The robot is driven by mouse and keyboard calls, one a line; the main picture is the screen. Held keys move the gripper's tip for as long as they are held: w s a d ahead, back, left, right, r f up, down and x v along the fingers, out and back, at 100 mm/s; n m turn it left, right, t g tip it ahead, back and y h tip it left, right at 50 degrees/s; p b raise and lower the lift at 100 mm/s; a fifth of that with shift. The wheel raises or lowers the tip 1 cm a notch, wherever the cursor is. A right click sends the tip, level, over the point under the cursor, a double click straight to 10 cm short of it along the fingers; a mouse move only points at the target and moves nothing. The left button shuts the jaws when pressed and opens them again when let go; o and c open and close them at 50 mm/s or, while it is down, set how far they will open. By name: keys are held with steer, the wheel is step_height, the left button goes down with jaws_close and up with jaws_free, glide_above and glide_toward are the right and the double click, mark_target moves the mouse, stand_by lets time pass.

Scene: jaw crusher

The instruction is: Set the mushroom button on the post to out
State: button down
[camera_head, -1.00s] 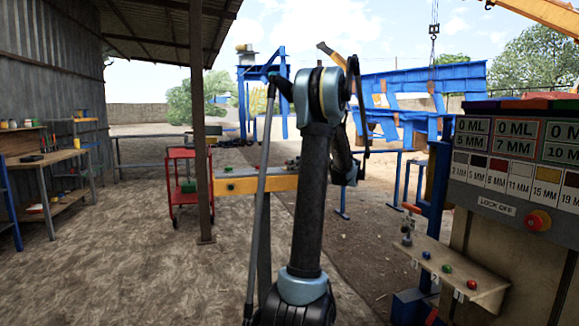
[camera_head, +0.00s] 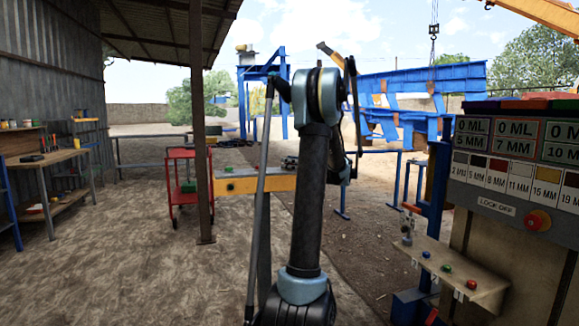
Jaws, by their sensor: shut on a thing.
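My arm stands in the middle of the view, and its far end goes out of sight behind its own links. My gripper cannot be made out. I cannot make out a separate mushroom button on a post; my arm covers part of the middle of the scene. Whether any button is in or out is too small to tell.
A sloping shelf (camera_head: 431,250) with small coloured buttons juts from the panel. A yellow beam (camera_head: 270,184) crosses behind my arm. A red trolley (camera_head: 181,205) and a roof post (camera_head: 201,130) stand left. A workbench (camera_head: 45,160) lines the wall. Ground at left front is clear.

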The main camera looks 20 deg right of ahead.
steer(key=shift+w+r, duration=0.1)
steer(key=shift+r, duration=0.6)
steer(key=c, duration=0.9)
jaws_free()
steer(key=shift+o, duration=0.2)
steer(key=v, duration=1.2)
